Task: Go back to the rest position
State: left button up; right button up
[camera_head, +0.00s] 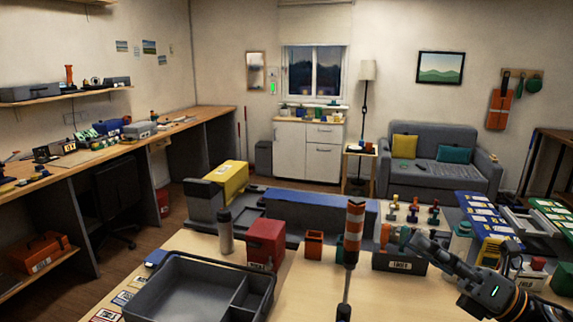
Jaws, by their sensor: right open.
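My right gripper (418,243) shows at the right front, its dark arm coming in from the lower right corner. It is open and nothing shows between its fingers. It is in front of the dark labelled bin (399,262) with small coloured parts in and above it; whether it touches the bin cannot be told. My left gripper is not in view.
A grey divided tray (190,292) fills the front left of the table. A red box (265,243), a grey bottle (225,232) and an orange-striped upright tool (353,235) stand nearby. Blue cards (482,213) lie at right. Bare wood shows front centre.

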jog(key=w+d+f+m+t+h, duration=0.1)
jog(key=d+f+m+t+h, duration=0.15)
jog(key=f+m+h, duration=0.85)
jog(key=d+f+m+t+h, duration=0.1)
jog(key=f+m+t+h, duration=0.2)
jog(key=f+m+h, duration=0.75)
jog(key=s+a+f+m+g+y, duration=0.25)
jog(key=s+f+m+g, duration=0.55)
jog(key=s, duration=0.5)
jog(key=s+a+f+m+g+y, duration=0.1)
jog(key=s+a+f+m+g, duration=0.2)
jog(key=s+f+m+g, duration=0.7)
jog(key=s+f+n+t, duration=0.1)
jog(key=s+f, duration=0.1)
jog(key=f, duration=1)
jog(key=s+f+n+t, duration=0.1)
jog(key=s+f, duration=0.1)
jog(key=f, duration=1.1)
jog(key=s+d+f, duration=0.3)
jog(key=s+f, duration=1.3)
jog(key=shift+s+g, duration=0.3)
jog(key=shift+g, duration=0.15)
